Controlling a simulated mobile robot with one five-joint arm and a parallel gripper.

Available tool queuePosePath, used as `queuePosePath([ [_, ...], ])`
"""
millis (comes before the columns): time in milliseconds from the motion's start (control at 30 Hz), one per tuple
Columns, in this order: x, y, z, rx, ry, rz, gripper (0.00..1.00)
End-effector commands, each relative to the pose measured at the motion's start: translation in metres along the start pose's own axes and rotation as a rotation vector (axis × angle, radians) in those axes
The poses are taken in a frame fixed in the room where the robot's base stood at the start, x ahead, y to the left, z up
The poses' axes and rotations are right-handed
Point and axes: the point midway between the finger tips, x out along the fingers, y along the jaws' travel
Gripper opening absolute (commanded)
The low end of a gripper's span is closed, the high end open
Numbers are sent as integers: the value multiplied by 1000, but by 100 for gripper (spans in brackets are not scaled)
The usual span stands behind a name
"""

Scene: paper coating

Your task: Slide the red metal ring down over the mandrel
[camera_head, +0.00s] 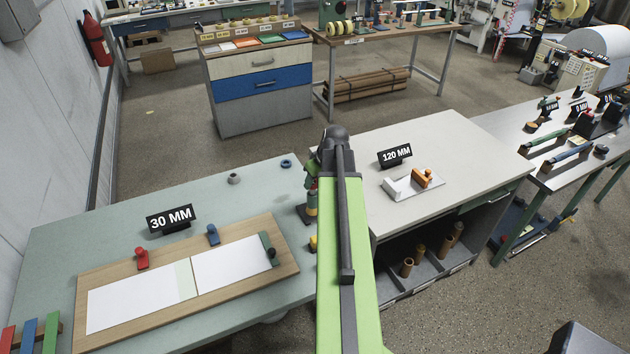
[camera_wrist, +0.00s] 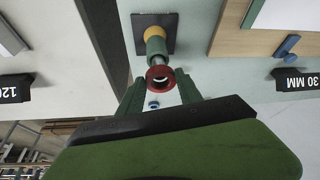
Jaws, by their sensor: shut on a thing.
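In the wrist view my gripper (camera_wrist: 160,84) is shut on the red metal ring (camera_wrist: 151,81), held between its two green fingertips. The mandrel (camera_wrist: 156,47) stands on a dark square base (camera_wrist: 143,19), with a yellow part low down and a grey-green part above it. The ring appears close to the mandrel's free end; I cannot tell whether it is around the tip or just short of it. In the head view the mandrel's base (camera_head: 304,214) shows left of my green arm, which hides most of the gripper.
A blue ring (camera_head: 286,163) and a grey ring (camera_head: 234,178) lie on the pale green table (camera_head: 90,215). A wooden board (camera_head: 240,268) with white sheets lies left of the mandrel. A white table (camera_head: 440,140) with a 120 MM sign (camera_head: 395,155) stands to the right.

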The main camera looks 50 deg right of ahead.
Motion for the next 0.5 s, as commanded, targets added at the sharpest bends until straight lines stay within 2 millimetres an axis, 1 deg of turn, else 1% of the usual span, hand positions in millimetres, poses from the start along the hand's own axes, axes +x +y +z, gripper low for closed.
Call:
queuePosePath([
  [500,13,0,6,0,0,0,2],
])
